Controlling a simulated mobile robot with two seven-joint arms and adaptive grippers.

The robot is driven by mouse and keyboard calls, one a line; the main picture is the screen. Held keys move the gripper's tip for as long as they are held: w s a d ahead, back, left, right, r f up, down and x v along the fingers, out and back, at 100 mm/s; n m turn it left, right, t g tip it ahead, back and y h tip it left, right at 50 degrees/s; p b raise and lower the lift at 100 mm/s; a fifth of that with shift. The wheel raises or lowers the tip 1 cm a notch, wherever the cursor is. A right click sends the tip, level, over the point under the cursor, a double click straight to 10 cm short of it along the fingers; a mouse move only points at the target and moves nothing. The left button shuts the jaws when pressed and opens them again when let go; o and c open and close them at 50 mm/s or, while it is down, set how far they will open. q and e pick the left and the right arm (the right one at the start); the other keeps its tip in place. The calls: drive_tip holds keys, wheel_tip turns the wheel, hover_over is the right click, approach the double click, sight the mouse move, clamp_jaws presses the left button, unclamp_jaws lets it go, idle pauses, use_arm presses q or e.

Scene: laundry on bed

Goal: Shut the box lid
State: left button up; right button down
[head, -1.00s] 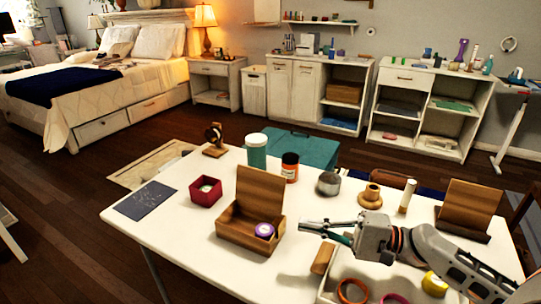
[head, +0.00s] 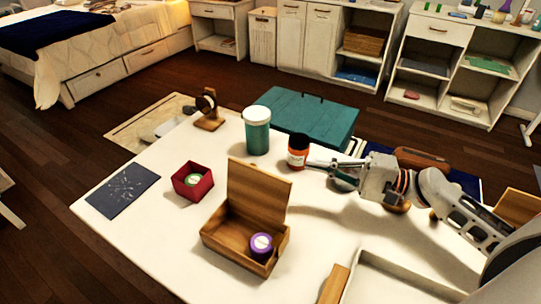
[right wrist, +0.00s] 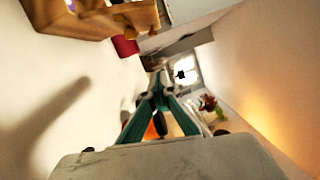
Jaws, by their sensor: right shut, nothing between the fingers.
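The wooden box (head: 222,242) stands on the white table with its lid (head: 258,190) raised upright at the back. A purple-topped round container (head: 261,246) sits inside it at the right end. My right gripper (head: 312,164) is shut and empty, behind and to the right of the raised lid, apart from it and near the orange jar. In the right wrist view the shut fingers (right wrist: 158,82) point away from the camera, and part of a wooden object, probably the box (right wrist: 75,17), shows at top left. My left gripper is not in view.
An orange jar (head: 298,152) and a teal jar (head: 257,131) stand behind the box. A red box (head: 192,182) and a dark card (head: 122,190) lie to its left. A white tray (head: 400,284) is at front right.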

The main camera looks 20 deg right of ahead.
sight(259, 188)
use_arm(q)
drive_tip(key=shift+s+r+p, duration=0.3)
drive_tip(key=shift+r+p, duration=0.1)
drive_tip(key=shift+p, duration=0.7)
use_arm(e)
drive_tip(key=w+a+r, duration=0.1)
drive_tip(key=w+a, duration=0.2)
drive_tip(key=a, duration=0.7)
drive_tip(key=shift+w+a, duration=0.15)
drive_tip(key=shift+a, duration=0.25)
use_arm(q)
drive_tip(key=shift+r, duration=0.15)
use_arm(e)
drive_tip(key=shift+r, duration=0.2)
